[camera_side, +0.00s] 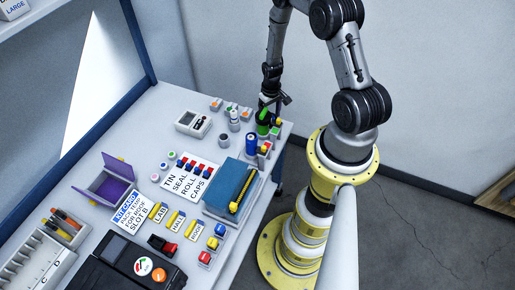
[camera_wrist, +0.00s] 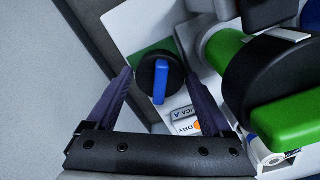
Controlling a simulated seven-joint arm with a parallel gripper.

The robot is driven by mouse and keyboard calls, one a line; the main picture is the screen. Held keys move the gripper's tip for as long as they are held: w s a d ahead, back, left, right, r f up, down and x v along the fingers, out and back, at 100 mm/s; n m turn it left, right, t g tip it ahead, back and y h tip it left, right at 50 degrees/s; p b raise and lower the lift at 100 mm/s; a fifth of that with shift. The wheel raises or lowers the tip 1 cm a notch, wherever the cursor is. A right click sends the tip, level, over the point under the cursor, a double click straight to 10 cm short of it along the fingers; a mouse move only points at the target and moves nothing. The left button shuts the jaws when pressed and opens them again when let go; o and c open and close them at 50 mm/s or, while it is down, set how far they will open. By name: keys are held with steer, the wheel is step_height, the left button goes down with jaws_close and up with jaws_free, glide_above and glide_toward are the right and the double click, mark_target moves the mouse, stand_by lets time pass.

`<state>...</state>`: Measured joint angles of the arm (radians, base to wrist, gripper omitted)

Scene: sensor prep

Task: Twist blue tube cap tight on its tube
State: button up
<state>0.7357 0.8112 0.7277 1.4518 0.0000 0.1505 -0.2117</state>
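The blue cap (camera_wrist: 160,82), a dark round disc with a blue bar handle across it, shows from above in the wrist view. My gripper (camera_wrist: 157,75) is open, with one dark finger on each side of the cap and a visible gap to it. The tube under the cap is hidden, so I cannot tell how the cap sits on it. In the side view my gripper (camera_side: 270,102) is at the table's far right corner, low beside a green-topped piece (camera_side: 264,116). The blue cap cannot be made out clearly there.
A large black cap with a green handle (camera_wrist: 285,120) stands close to the right of my gripper in the wrist view. A blue cylinder (camera_side: 251,143), a white bottle (camera_side: 234,119) and a blue box (camera_side: 231,184) stand nearby. Small labels (camera_wrist: 186,118) lie near the blue cap.

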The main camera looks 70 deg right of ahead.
steer(key=c, duration=0.9)
step_height(320, 180, up, 21)
steer(key=a, duration=1.8)
steer(key=shift+s+d+f, duration=0.1)
steer(key=shift+s+f, duration=0.05)
steer(key=shift+f, duration=2.15)
steer(key=shift+s+f, duration=0.1)
steer(key=shift+f, duration=2.15)
